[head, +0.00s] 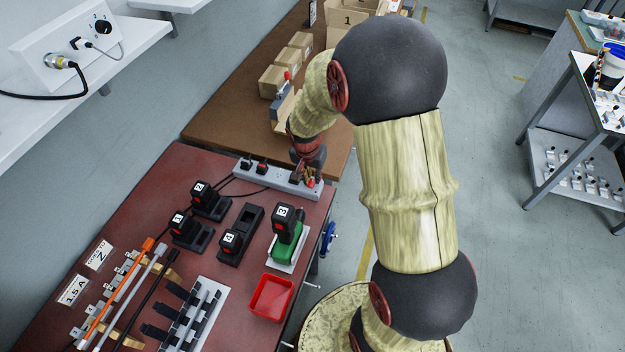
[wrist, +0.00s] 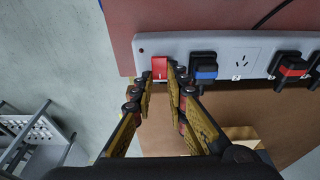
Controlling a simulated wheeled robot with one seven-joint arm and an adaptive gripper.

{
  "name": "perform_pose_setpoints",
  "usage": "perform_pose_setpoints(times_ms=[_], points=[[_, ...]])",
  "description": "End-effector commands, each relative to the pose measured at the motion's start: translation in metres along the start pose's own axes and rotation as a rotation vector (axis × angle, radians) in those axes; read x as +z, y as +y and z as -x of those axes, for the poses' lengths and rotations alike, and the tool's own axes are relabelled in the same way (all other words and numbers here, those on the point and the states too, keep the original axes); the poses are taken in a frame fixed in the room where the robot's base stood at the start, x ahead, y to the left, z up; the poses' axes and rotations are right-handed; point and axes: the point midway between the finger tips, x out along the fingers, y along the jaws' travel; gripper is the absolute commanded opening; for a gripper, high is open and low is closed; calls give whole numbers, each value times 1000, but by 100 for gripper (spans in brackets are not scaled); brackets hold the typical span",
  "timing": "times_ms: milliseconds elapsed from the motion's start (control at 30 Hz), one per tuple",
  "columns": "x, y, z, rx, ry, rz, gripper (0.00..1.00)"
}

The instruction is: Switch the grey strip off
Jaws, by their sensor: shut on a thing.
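The grey power strip (head: 275,177) lies along the far edge of the red bench in the head view. In the wrist view the strip (wrist: 228,42) runs across the top, with a red rocker switch (wrist: 159,68) at its left end and a small dark red dot beside it. My gripper (wrist: 161,74) points at this end, its narrow fingertips on either side of the switch and closed on it. In the head view my gripper (head: 309,180) is over the strip's right end and hides the switch. The switch's exact tilt is hard to tell.
A blue-banded plug (wrist: 204,68) sits close to the right of my fingers, then an empty socket and a red-banded plug (wrist: 291,68). Battery chargers (head: 240,232), a green-based unit (head: 287,240) and a red tray (head: 271,297) stand on the bench. Cardboard boxes (head: 285,65) stand behind.

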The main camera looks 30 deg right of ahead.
Motion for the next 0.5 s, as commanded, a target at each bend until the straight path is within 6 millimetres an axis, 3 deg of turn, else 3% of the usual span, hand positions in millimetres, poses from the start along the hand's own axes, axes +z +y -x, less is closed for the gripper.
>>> perform_pose_setpoints(times_ms=[500], points=[[1,0,1,-3,49,-1,0]])
